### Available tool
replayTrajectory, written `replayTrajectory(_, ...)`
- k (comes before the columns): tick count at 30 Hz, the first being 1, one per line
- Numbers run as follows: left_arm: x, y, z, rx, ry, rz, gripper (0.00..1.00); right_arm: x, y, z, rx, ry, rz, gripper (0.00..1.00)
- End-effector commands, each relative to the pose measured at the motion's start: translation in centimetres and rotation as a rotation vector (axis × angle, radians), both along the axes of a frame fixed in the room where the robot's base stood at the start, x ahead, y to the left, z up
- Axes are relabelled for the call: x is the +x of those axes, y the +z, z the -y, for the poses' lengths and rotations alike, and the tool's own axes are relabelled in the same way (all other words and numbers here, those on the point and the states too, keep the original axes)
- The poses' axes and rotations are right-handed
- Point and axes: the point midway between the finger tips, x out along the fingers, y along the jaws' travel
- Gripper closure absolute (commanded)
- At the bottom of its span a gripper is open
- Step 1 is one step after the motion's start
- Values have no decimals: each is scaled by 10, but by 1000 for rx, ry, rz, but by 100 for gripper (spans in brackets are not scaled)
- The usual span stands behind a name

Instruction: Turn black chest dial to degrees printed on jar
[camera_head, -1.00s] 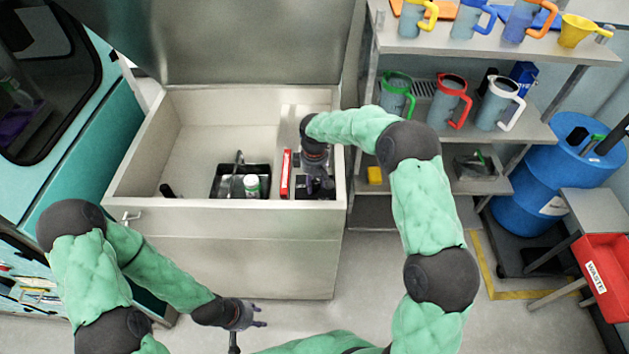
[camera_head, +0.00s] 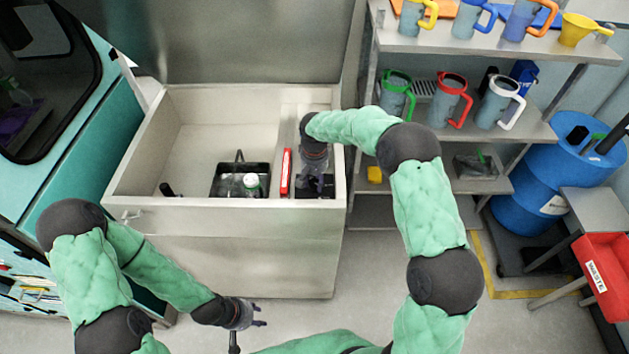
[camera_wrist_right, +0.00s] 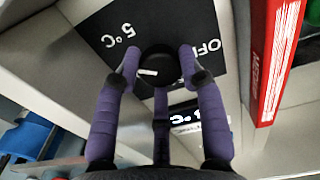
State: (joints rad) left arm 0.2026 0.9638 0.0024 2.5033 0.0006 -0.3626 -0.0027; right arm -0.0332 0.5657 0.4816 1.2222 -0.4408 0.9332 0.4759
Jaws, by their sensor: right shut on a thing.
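The black dial (camera_wrist_right: 158,66) sits on a black plate (camera_wrist_right: 95,38) marked "5°C" and "OFF" in the right wrist view. A white pointer mark shows on its face. My right gripper (camera_wrist_right: 158,70) has its purple fingers around the dial and is shut on it. In the head view my right gripper (camera_head: 318,184) is over the plate at the chest's front right.
A red box (camera_head: 286,172) stands beside my right gripper; it also shows in the wrist view (camera_wrist_right: 274,55). The raised lid (camera_head: 210,40) is behind the chest. Shelves with jugs (camera_head: 450,98), a blue drum (camera_head: 548,185) and a red waste bin (camera_head: 606,270) are at right.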

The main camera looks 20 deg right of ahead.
Motion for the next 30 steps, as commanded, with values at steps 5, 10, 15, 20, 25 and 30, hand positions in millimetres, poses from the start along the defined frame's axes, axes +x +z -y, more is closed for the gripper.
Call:
replayTrajectory(5, 0, -1, 0, 0, 0, 0, 60, 0, 0, 0, 1, -117, 1, 92)
replayTrajectory(10, 0, -2, 0, 0, 0, 0, 60, 0, 0, 0, 1, -196, 1, 92)
replayTrajectory(15, 0, -2, 0, 0, 0, 0, 60, 0, 0, 0, 1, -241, 1, 92)
replayTrajectory(20, 0, -3, 0, 0, 0, 0, 60, 0, 0, 0, 1, -259, 1, 92)
replayTrajectory(25, 0, -3, 0, 0, 0, 0, 60, 0, 0, 0, 1, -262, 1, 92)
replayTrajectory(30, 0, -3, 0, 0, 0, 0, 60, 0, 0, 0, 1, -261, 1, 92)
